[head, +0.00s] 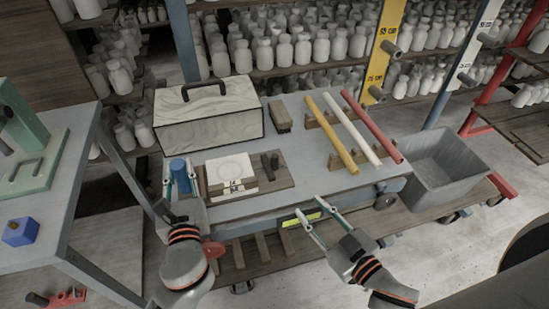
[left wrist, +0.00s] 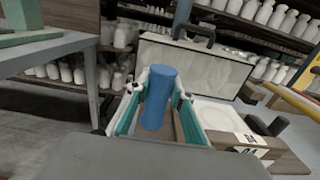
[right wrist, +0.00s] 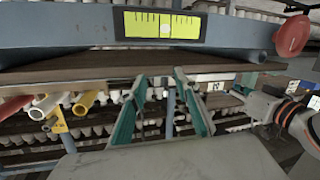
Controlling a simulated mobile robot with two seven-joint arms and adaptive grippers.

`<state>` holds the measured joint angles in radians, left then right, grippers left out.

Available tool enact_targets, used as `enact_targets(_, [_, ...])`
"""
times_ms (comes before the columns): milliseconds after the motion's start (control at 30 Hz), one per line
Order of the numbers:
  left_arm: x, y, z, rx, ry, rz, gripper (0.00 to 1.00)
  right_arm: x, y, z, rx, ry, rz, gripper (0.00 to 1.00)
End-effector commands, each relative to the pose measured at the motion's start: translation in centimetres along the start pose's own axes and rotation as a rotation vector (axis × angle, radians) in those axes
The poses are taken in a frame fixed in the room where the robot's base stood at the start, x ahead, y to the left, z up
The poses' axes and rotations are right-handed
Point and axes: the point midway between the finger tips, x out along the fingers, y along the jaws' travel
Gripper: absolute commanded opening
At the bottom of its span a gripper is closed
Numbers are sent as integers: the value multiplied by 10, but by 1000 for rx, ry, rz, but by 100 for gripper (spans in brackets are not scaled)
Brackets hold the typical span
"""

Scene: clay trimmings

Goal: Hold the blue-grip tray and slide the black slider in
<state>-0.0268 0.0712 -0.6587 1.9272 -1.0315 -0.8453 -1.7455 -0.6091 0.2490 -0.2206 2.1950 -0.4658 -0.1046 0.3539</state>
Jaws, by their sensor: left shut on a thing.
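The wooden tray (head: 250,188) lies on the table with a white square plate (head: 226,170) in it. The plate bears a round disc and a label. The tray's blue grip (head: 178,168) stands upright at its left end. My left gripper (head: 181,180) is shut around the blue grip, which also shows between its fingers in the left wrist view (left wrist: 158,97). The black slider (head: 271,164) sits on the tray's right part, to the right of the plate and apart from it. My right gripper (head: 316,220) is open and empty in front of the table's front edge.
A lidded box (head: 208,115) with a black handle stands behind the tray. Yellow, white and red rods (head: 380,128) rest on wooden holders at the right. A grey bin (head: 440,160) is right of the table. A yellow scale (right wrist: 160,25) marks the table's front edge.

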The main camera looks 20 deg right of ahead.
Motion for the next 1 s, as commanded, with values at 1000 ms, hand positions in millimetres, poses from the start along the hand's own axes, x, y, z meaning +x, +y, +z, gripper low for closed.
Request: enact_targets(1000, [-1,1,-7,2,12,1,0,52,23,-52,207,167,-204,31])
